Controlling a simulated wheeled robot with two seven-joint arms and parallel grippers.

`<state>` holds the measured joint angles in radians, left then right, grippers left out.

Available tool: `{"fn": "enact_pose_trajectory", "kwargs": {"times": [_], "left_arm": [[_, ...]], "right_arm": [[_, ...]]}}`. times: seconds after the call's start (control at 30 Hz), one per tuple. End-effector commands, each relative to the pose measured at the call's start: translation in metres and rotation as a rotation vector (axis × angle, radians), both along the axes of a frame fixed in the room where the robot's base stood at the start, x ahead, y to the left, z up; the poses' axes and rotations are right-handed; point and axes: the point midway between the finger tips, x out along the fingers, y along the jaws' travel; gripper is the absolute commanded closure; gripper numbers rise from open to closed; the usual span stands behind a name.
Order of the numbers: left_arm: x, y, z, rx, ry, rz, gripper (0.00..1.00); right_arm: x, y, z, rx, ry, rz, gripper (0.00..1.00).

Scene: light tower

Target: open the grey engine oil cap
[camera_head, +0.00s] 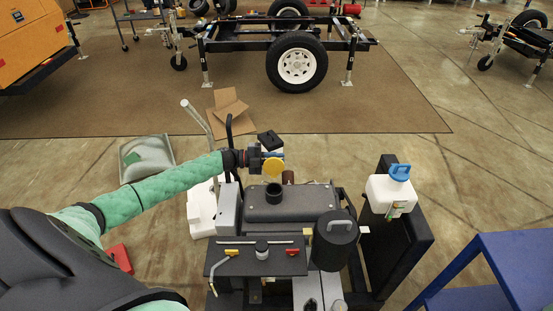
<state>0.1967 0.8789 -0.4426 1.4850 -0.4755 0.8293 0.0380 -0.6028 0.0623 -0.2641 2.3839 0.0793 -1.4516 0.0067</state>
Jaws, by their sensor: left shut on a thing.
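My left gripper (270,154) reaches in from the left, just above and behind the engine block (308,205). It is shut on a round cap whose yellow face (273,168) shows below the jaws; no grey side of it can be made out. A dark round neck (273,191) stands on the engine top, a little below the gripper in the picture, and its top looks open. A small grey-topped round cap (262,246) sits on the black front panel (240,262). My right gripper is not in view.
A black cylinder with a handle (336,238) stands right of the panel. A white jug with a blue cap (391,191) sits on a black box farther right. A blue frame (510,262) is at the lower right. A trailer (290,42) stands on the brown mat behind.

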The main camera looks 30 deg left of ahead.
Motion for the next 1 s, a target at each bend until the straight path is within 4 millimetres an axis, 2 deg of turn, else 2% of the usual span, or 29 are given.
{"fn": "enact_pose_trajectory", "kwargs": {"times": [0.6, 0.63, 0.7, 1.0], "left_arm": [[0.0021, 0.0007, -0.0003, -0.022, 0.031, -0.001, 1.00], [0.0021, 0.0007, -0.0002, -0.022, 0.031, -0.001, 0.83], [0.0021, 0.0008, -0.0004, -0.021, 0.031, 0.000, 0.69], [0.0013, 0.0019, -0.0016, -0.020, 0.032, 0.001, 0.68]], "right_arm": [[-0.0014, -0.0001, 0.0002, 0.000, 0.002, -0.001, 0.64], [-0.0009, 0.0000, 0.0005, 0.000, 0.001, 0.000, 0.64], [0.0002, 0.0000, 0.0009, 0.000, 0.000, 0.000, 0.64], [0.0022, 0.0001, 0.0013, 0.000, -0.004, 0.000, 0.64]]}}
